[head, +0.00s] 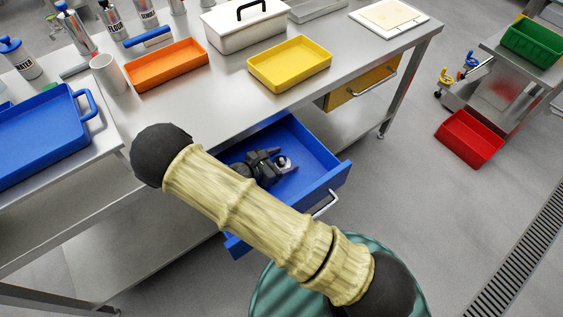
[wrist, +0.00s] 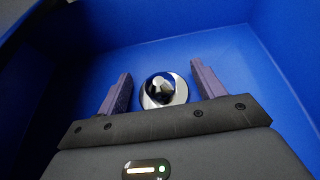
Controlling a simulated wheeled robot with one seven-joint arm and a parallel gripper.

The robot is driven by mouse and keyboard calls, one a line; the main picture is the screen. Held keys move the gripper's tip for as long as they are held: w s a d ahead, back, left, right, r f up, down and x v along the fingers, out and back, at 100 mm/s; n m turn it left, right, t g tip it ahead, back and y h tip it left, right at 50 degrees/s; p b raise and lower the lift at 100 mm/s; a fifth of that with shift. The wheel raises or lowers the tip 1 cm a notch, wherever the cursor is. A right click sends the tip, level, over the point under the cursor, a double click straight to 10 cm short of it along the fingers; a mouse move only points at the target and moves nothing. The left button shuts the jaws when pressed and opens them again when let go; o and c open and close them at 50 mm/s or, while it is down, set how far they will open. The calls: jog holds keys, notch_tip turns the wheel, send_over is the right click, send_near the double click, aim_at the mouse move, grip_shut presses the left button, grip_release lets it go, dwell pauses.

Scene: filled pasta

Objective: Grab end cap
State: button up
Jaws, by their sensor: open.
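The end cap (wrist: 164,90) is a small shiny metal round piece with a raised middle. It lies on the floor of the open blue drawer (wrist: 218,50). My gripper (wrist: 160,84) is open inside the drawer, with one purple-grey finger on each side of the cap. Gaps show between the cap and both fingers. In the head view my gripper (head: 281,162) reaches into the blue drawer (head: 318,150), and the cap (head: 284,163) shows between the fingers. The gripper body hides part of the drawer floor.
The drawer walls surround my gripper closely. Above stands a steel table (head: 220,100) with an orange tray (head: 167,65), a yellow tray (head: 290,63) and a white box (head: 245,25). A closed yellow drawer (head: 352,89) is to the right. A red bin (head: 469,138) is farther right.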

aim_at(281, 158)
dwell(0.4)
jog(key=shift+s, duration=0.1)
jog(key=c, duration=1.4)
jog(key=shift+o, duration=0.2)
jog(key=shift+a, duration=0.1)
notch_tip(281, 158, up, 10)
jog(key=shift+r+p, duration=0.1)
jog(key=shift+p, duration=0.7)
